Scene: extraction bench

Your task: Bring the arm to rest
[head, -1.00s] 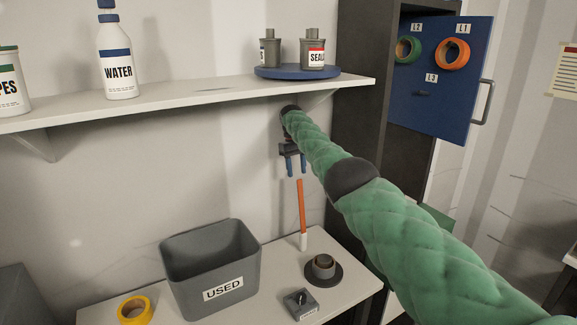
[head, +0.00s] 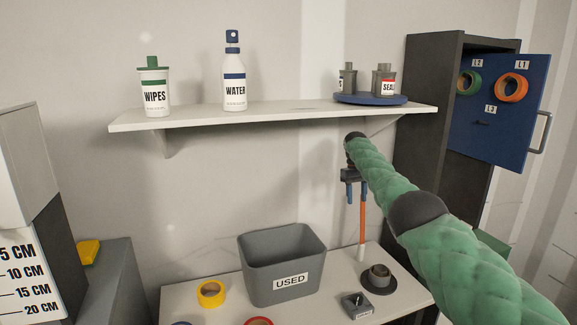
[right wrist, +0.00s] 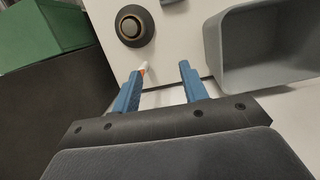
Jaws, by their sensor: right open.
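My right arm reaches in from the lower right in the head view. Its right gripper (head: 356,198) hangs pointing down below the shelf's right end, with its blue fingers apart and nothing between them. An orange stick with a white lower end (head: 362,232) stands upright just below and behind the fingers in that view. In the right wrist view the open fingers (right wrist: 160,78) point over the bench, and the stick's white tip (right wrist: 144,67) shows beside the left finger. I cannot tell whether they touch. My left gripper is not in view.
A grey USED bin (head: 265,290), a yellow tape roll (head: 211,294), a small grey block (head: 357,306) and a dark round holder (head: 378,282) are on the bench. The shelf (head: 290,113) is above. A dark cabinet (head: 425,120) with an open blue door (head: 500,125) stands right.

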